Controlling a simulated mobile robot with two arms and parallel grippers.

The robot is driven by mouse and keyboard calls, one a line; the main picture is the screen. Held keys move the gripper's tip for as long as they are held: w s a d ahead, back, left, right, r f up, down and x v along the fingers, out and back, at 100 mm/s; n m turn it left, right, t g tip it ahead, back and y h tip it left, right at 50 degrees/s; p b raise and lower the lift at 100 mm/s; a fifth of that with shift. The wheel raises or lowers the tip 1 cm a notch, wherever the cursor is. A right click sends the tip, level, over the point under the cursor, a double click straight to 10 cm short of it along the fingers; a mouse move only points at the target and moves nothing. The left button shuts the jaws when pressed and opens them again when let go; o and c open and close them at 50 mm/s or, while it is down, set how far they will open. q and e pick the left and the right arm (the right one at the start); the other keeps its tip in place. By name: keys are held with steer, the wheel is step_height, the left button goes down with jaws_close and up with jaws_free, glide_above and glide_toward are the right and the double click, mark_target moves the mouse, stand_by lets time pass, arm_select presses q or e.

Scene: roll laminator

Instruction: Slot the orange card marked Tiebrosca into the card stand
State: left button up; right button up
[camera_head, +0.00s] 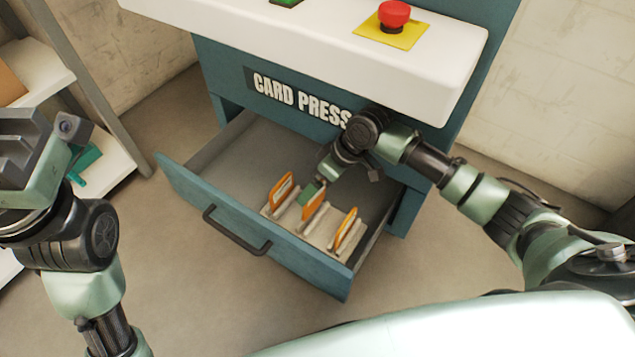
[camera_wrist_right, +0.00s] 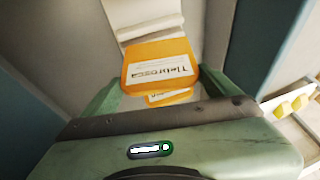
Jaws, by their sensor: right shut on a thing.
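The pale card stand (camera_head: 328,236) sits in the open drawer, and its ridged top shows in the right wrist view (camera_wrist_right: 145,20). The orange card marked Tiebrosca (camera_wrist_right: 160,64) has a white label and lies between my right fingers in the wrist view. In the head view an orange card (camera_head: 314,206) is under my right gripper (camera_head: 312,190), at the middle of the stand. My right gripper is shut on the card; whether its lower edge is seated in a slot is unclear. My left gripper (camera_head: 35,150) is far left, away from the stand; its fingertips are not clear.
Other orange cards stand left (camera_head: 282,190) and right (camera_head: 346,230) in the stand. Another card (camera_wrist_right: 168,96) shows partly below the Tiebrosca card in the wrist view. The drawer (camera_head: 230,220) has a dark handle. The card press body (camera_head: 240,60) overhangs the drawer's back.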

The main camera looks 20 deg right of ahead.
steer(key=shift+f, duration=1.45)
steer(key=o, duration=1.1)
